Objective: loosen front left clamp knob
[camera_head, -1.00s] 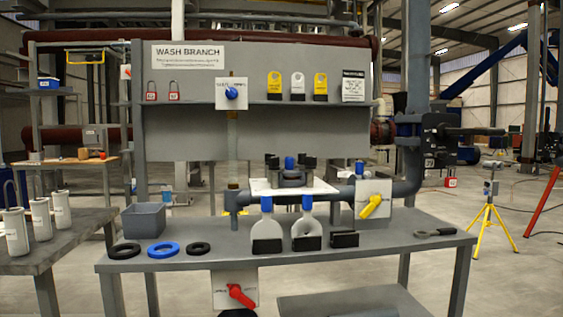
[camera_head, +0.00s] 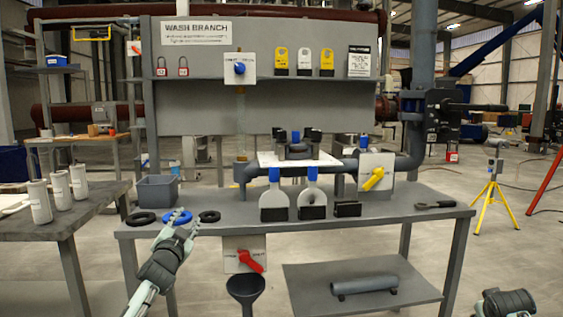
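The clamp assembly (camera_head: 296,150) sits on a white plate (camera_head: 328,160) above the middle of the bench. My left gripper (camera_head: 186,217) is at the lower left, in front of the bench's left end, well apart from the clamp. Its fingers are spread and look empty. Dark body of my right gripper (camera_head: 506,303) shows at the bottom right; its fingers are not visible.
On the bench (camera_head: 385,206) are black rings (camera_head: 140,218), a blue ring partly behind my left gripper, a grey bin (camera_head: 157,189), two blue-topped white paddles and a dark tool (camera_head: 435,205). A yellow-handled valve (camera_head: 373,179) stands right of the clamp. A red-handled valve (camera_head: 250,260) is below.

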